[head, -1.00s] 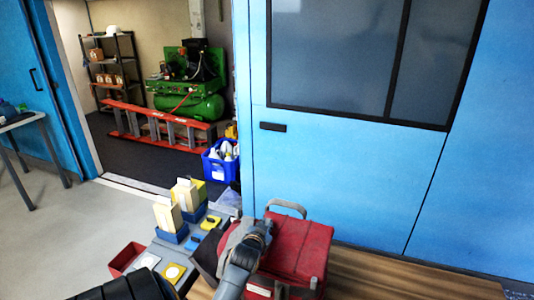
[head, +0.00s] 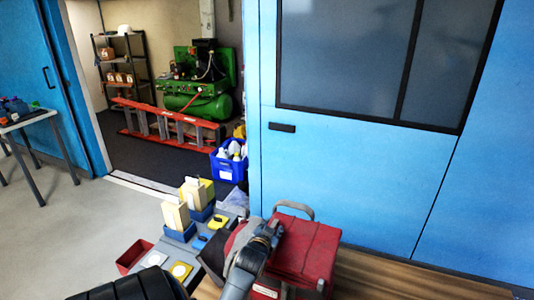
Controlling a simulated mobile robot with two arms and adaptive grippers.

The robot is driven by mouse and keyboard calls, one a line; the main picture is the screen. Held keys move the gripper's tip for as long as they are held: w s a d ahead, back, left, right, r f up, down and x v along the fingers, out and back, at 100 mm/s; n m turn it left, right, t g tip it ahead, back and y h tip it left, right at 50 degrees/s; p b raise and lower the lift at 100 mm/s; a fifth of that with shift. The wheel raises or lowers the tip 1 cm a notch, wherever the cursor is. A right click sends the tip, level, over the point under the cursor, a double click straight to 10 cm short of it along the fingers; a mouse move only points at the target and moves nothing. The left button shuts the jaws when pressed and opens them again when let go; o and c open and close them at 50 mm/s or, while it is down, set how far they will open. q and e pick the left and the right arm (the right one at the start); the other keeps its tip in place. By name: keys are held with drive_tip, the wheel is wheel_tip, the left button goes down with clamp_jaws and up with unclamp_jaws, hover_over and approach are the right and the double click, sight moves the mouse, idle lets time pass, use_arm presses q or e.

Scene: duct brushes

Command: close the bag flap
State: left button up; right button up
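The red bag (head: 312,250) stands on the wooden bench at the bottom centre, with a grey handle loop (head: 294,206) at its back. Its top looks red and mostly flat; I cannot tell clearly where the flap ends. My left gripper (head: 268,233) is at the bag's left side, over or against its upper left edge, and hides part of that side. A greyish-red piece (head: 236,236) shows just left of the gripper, perhaps part of the bag or flap. The gripper's fingers are too dark and overlapped to tell open from shut. My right gripper is not in view.
Left of the bag is a grey surface with yellow-and-white boxes in blue bins (head: 177,222), a red bin (head: 133,256) and small yellow and blue items. A blue wall (head: 350,175) stands close behind. The wooden bench (head: 385,280) is bare on the right.

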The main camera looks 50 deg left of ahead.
use_arm(q)
drive_tip(key=v, duration=1.1)
drive_tip(key=shift+a, duration=0.1)
